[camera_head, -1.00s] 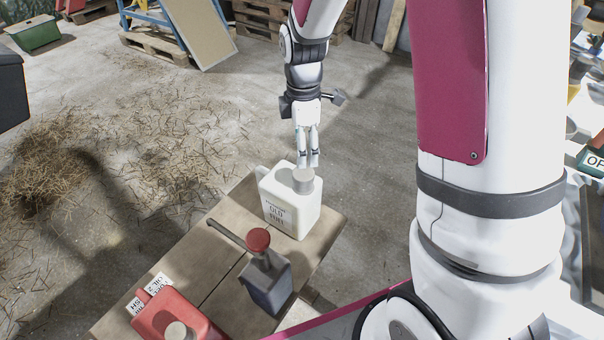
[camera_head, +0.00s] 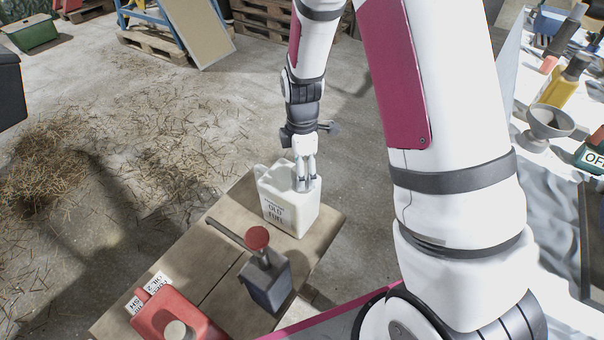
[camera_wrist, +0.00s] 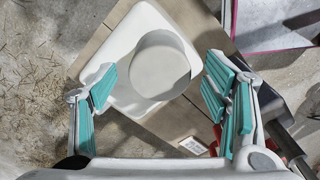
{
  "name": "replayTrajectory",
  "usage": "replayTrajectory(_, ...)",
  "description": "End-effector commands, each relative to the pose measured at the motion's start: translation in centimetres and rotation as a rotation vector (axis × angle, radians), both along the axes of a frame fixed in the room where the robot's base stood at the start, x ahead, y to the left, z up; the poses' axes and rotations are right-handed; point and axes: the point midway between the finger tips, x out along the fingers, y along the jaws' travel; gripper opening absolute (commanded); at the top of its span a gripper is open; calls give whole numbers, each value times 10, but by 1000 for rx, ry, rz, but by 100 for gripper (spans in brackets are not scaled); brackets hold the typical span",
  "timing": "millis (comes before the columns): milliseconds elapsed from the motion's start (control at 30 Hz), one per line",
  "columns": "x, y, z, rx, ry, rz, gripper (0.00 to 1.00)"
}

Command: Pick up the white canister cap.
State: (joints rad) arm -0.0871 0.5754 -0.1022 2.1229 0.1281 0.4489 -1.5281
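The white canister (camera_head: 276,200) stands upright on a wooden bench, with black lettering that reads "OLD FUEL" on its front. Its round, pale grey-white cap (camera_wrist: 160,65) sits on the canister's top in the wrist view. In the head view my gripper's fingers largely hide the cap. My gripper (camera_head: 306,186) points down at the canister's top, over the cap. In the wrist view my gripper (camera_wrist: 160,76) is open, with teal finger pads on either side of the cap and a visible gap on each side. The wrist view shows no contact with the cap.
Straw lies on the floor at left. A cluttered pale table is at right.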

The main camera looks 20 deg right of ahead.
Motion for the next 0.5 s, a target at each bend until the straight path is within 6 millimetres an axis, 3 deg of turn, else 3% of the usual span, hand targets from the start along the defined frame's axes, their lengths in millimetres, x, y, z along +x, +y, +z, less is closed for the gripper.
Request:
replayTrajectory(33,0,0,0,0,0,0,60)
replayTrajectory(167,0,0,0,0,0,0,31)
replayTrajectory(500,0,0,0,0,0,0,29)
